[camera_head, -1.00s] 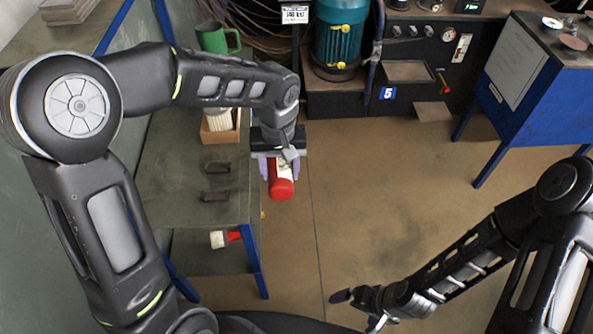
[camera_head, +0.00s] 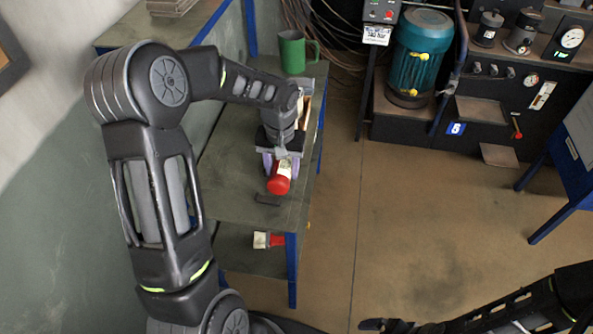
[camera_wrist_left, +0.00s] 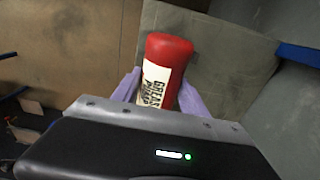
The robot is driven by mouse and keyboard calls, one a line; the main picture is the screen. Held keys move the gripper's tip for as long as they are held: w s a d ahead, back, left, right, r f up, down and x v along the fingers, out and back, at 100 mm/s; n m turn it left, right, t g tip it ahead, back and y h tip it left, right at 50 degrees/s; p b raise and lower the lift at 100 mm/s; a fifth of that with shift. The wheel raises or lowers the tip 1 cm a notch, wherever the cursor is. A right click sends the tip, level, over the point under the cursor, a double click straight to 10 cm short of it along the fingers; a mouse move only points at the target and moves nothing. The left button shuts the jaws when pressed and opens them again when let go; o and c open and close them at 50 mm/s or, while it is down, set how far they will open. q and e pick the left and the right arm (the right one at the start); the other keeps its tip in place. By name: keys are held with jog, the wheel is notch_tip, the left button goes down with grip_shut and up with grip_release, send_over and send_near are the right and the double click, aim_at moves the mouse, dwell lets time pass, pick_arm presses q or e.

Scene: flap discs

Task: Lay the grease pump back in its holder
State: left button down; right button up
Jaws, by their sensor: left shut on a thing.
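The grease pump (camera_head: 279,185) is a red cylinder with a cream label and dark lettering, which also shows in the left wrist view (camera_wrist_left: 165,52). My left gripper (camera_head: 281,165) is shut on it, with a lavender finger on either side. The pump's red end points toward the head camera, above the bench top. A dark block of the holder (camera_head: 268,199) lies on the bench just in front of the pump. The rest of the holder is hidden by the pump and gripper. My right gripper (camera_head: 376,325) is at the bottom edge, away from the bench, its jaws unclear.
The green-grey bench (camera_head: 232,190) has blue legs, and a brush (camera_head: 268,240) lies on its lower shelf. A green mug (camera_head: 294,52) stands at the back, near a wooden box (camera_head: 305,103) partly behind my arm. Open floor lies to the right.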

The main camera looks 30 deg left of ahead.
pick_arm(q)
jog(key=a+f+b, duration=0.1)
jog(key=f, duration=0.1)
jog(key=a+f+b, duration=0.2)
jog(key=a+f, duration=0.1)
jog(key=shift+w+f, duration=0.3)
jog(key=shift+f, duration=0.05)
jog(key=shift+f+b, duration=0.45)
jog(key=shift+b, duration=0.1)
jog(key=shift+f+b, duration=0.45)
jog(key=shift+f, duration=0.1)
jog(key=c, duration=0.5)
grip_release()
jog(key=shift+s, duration=0.1)
notch_tip(320, 180, up, 8)
jog(key=shift+f+b, duration=0.1)
jog(key=shift+b, duration=0.2)
